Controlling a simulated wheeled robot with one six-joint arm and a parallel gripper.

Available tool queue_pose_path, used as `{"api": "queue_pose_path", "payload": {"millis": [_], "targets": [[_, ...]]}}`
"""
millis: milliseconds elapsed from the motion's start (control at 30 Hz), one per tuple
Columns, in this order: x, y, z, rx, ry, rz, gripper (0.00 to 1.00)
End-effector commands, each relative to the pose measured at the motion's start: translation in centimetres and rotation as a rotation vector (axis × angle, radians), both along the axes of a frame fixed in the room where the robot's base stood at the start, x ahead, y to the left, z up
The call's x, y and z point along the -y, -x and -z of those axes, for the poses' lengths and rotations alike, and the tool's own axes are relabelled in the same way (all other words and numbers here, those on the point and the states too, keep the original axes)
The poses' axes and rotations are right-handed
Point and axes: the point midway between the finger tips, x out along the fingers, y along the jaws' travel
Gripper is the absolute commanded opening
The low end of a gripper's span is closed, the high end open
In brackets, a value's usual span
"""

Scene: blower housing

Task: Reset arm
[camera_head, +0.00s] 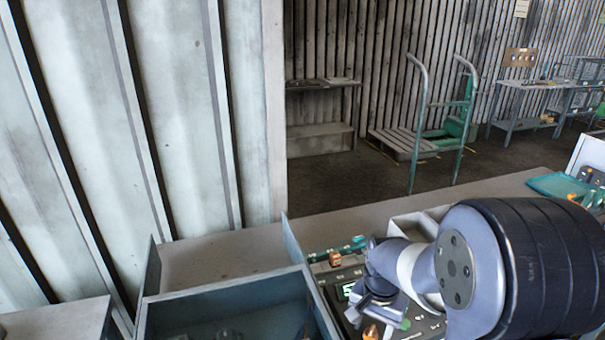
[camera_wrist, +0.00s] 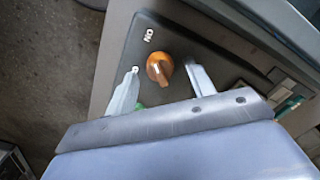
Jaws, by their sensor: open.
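My gripper (camera_wrist: 162,90) is open in the wrist view, with its two fingers apart. An orange knob (camera_wrist: 159,68) on a dark panel (camera_wrist: 190,52) lies between and just beyond the fingertips. The word "ON" stands on the panel near the knob. I cannot tell whether a finger touches the knob. In the head view my arm (camera_head: 480,255) reaches in from the right, over a control box with a small green display (camera_head: 348,290).
A blue-grey open bin (camera_head: 235,305) stands left of the control box, with dark items inside. A corrugated wall (camera_head: 130,110) closes the left. A cart (camera_head: 430,130) stands on the floor beyond the bench.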

Motion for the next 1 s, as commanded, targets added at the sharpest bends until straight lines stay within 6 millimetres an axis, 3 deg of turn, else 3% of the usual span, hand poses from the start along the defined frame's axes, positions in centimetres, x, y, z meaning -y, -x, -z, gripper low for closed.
{"api": "queue_pose_path", "payload": {"millis": [300,800,1000], "targets": [[0.0,-0.1,-2.5,0.004,0.0,-0.067,0.51],[0.0,0.0,-3.2,0.003,-0.001,-0.066,0.51],[0.3,0.1,-5.0,0.037,-0.008,-0.086,0.51]]}}
